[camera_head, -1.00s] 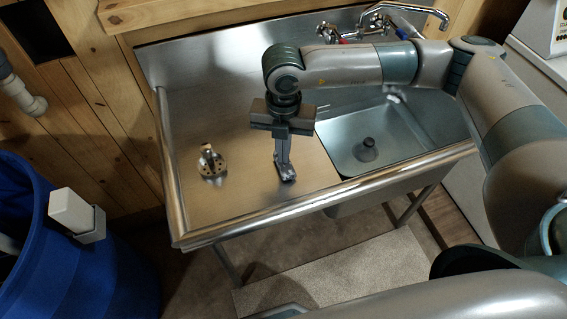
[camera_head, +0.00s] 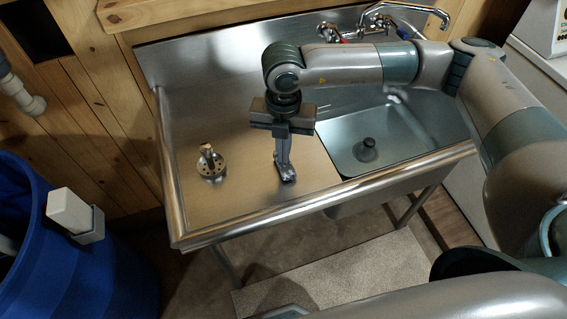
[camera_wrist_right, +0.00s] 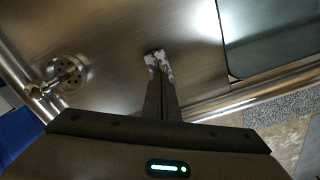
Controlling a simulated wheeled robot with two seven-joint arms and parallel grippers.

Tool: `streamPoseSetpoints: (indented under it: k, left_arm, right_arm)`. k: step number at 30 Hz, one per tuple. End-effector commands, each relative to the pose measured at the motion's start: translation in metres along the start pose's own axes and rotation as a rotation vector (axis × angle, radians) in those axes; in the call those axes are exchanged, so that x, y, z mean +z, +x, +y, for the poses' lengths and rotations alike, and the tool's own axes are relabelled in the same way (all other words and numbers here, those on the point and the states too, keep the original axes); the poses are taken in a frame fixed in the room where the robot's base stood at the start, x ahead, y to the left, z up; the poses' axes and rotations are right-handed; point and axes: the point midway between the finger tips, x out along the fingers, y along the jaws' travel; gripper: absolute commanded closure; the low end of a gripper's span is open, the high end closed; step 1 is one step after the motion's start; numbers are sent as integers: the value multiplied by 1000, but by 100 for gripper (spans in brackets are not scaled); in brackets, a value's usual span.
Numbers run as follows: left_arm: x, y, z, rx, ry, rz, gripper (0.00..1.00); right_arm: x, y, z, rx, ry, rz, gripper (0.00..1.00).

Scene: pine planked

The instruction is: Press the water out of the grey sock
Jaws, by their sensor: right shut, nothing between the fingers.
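My right gripper (camera_head: 286,174) points down over the flat steel drainboard (camera_head: 240,195), left of the sink basin. Its fingers are shut together with nothing between them, and the tips are at or just above the steel. In the right wrist view the right gripper's tips (camera_wrist_right: 155,58) look mottled grey and white; I cannot tell whether that is reflection or cloth. I cannot make out a grey sock in either view. My left gripper is not in view.
A metal strainer (camera_head: 211,164) stands on the drainboard, left of the gripper. The basin (camera_head: 340,160) to the right has a dark drain (camera_head: 366,149). A tap (camera_head: 405,14) stands at the back. A blue bin (camera_head: 60,270) is at the left. A raised steel rim (camera_head: 250,219) edges the front.

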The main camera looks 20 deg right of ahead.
Motion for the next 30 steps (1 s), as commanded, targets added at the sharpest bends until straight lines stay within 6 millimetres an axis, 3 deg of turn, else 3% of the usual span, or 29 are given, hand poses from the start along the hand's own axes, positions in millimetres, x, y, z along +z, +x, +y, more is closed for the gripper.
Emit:
streamPoseSetpoints:
  k: [30]
  left_arm:
    - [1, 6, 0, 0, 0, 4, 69]
  right_arm:
    - [-1, 0, -1, -3, 0, 2, 100]
